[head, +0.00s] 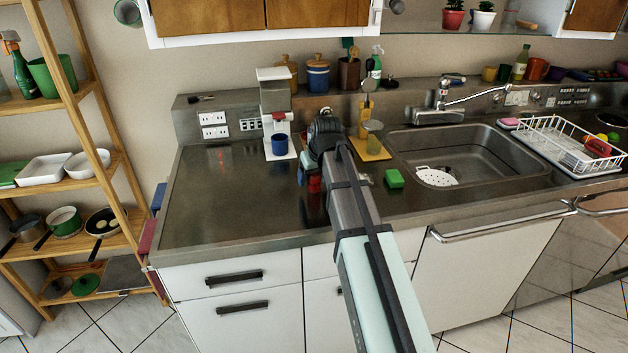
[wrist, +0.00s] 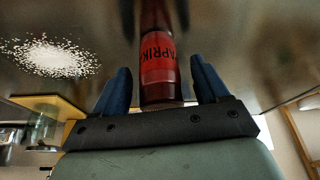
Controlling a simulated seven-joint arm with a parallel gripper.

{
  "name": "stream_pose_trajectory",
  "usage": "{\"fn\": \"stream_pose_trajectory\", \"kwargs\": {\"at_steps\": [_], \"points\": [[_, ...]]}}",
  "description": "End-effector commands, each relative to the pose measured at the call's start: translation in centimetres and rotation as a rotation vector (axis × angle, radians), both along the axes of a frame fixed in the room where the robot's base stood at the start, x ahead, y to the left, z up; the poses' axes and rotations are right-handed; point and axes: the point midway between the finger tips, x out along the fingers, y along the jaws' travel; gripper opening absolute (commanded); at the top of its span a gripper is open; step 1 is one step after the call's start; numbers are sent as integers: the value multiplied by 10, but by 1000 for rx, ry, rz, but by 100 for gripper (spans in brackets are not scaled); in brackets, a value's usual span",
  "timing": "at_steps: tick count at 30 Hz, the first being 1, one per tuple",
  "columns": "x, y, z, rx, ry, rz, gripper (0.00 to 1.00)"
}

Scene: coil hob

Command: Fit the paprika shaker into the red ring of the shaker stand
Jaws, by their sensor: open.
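The paprika shaker (wrist: 158,65) is a dark red cylinder with a red label reading "APRIK" in the wrist view. My gripper (wrist: 160,72) is open, with one blue finger on each side of the shaker; narrow gaps show between fingers and shaker. In the head view a small red part, seemingly the shaker (head: 314,184), shows on the steel counter left of my arm, which hides most of the gripper. I cannot make out the shaker stand or its red ring in either view.
White grains (wrist: 50,57) lie on the counter beside the gripper. A white coffee machine (head: 273,90) with a blue cup (head: 280,144) stands behind. The counter's left part is clear.

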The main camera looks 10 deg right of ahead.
Motion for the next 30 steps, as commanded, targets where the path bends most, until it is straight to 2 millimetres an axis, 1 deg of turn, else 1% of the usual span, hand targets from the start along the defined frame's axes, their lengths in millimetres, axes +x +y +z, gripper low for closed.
{"fn": "stream_pose_trajectory", "kwargs": {"at_steps": [5,24,30], "points": [[0,0,0,0,-1,0,74],[0,0,0,0,-1,0,13],[0,0,0,0,-1,0,12]]}}
